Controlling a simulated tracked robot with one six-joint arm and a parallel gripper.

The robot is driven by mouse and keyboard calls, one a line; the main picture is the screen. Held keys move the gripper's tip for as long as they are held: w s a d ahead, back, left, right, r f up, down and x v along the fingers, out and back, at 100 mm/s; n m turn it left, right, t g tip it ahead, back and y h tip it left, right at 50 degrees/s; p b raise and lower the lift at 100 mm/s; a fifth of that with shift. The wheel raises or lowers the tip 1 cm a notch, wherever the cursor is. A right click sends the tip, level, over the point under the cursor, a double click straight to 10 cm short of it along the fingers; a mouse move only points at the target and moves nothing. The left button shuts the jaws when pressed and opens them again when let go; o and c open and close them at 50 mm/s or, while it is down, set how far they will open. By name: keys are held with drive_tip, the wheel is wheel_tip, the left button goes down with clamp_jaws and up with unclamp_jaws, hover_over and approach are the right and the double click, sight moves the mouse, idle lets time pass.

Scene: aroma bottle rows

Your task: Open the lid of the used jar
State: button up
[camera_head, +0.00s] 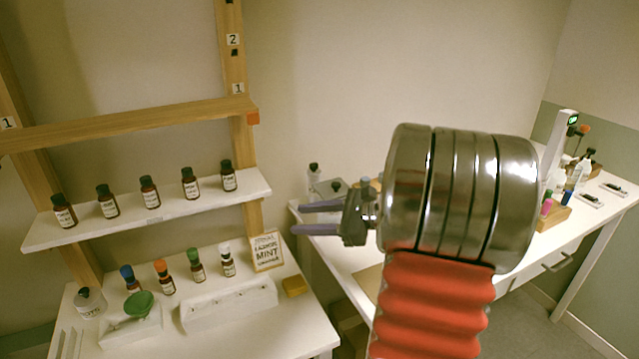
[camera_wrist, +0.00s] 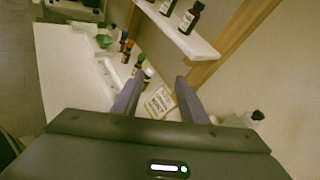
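A clear glass jar (camera_head: 90,302) with a dark lid stands at the left end of the lower white table. Its lid looks closed, and its label is too small to read for certain, so I cannot be sure it is the used jar. My gripper (camera_head: 296,219) is open and empty, pointing left above the gap between the two tables, well to the right of that jar. In the wrist view its two fingers (camera_wrist: 160,76) are spread, with the mint sign (camera_wrist: 160,102) seen between them. I cannot make out the jar in the wrist view.
Bottles with coloured caps (camera_head: 195,264), a green bowl (camera_head: 139,304), a white rack (camera_head: 230,303) and a yellow block (camera_head: 295,286) are on the lower table. Dark-capped bottles line the shelf (camera_head: 150,215) above. A wooden post (camera_head: 243,150) rises behind. The right table (camera_head: 540,240) holds small items.

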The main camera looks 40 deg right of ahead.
sight(340, 186)
drive_tip(key=s+d+m+t+h, duration=0.2)
drive_tip(key=d+m, duration=0.2)
drive_tip(key=d, duration=0.5)
drive_tip(key=s+d+f+m+t+h, duration=0.1)
drive_tip(key=s+d+m+t+h, duration=0.2)
drive_tip(key=d, duration=0.6)
drive_tip(key=shift+s+d+m, duration=0.35)
drive_tip(key=shift+d+m, duration=0.05)
drive_tip(key=shift+m, duration=0.2)
drive_tip(key=w, duration=0.4)
drive_tip(key=w+a, duration=0.1)
drive_tip(key=w, duration=0.8)
drive_tip(key=shift+w+a+f, duration=0.1)
drive_tip(key=shift+w+a, duration=0.05)
drive_tip(key=shift+w, duration=0.25)
drive_tip(key=shift+c, duration=0.3)
clamp_jaws()
